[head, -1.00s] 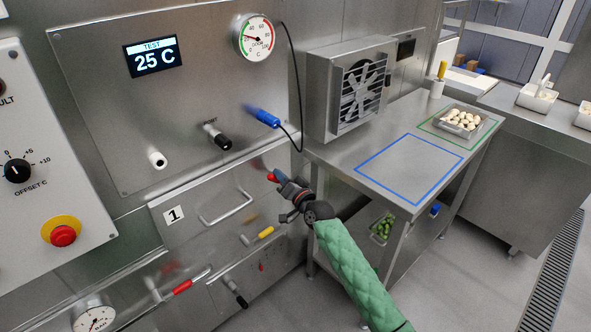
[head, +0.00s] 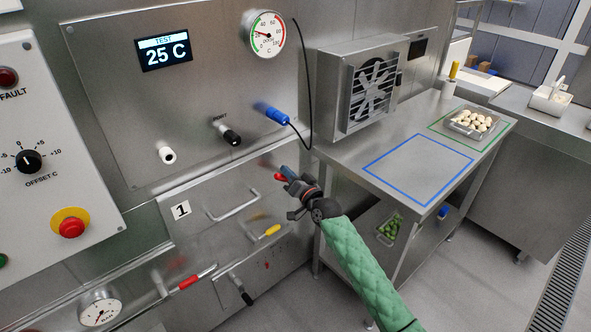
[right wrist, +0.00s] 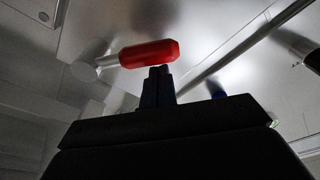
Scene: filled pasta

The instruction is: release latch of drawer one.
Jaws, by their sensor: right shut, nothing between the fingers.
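Drawer one (head: 205,237) is a shut steel front with a "1" label and a bar handle (head: 233,207). Its red latch lever (head: 279,176) is at the upper right of the front, partly hidden by my right gripper (head: 288,171). In the right wrist view the red latch grip (right wrist: 150,53) lies roughly level, on a pale stem running left to a round pivot. My right gripper's fingertips (right wrist: 160,72) are shut and empty, right below the red grip; I cannot tell whether they touch it. My left gripper is not in view.
A yellow-tipped lever (head: 271,231) and a red-gripped lever (head: 190,282) are lower on the machine. A blue-ended cable plug (head: 272,113) sits above. A steel table (head: 410,160) with a tray (head: 473,122) of pale pieces stands to the right.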

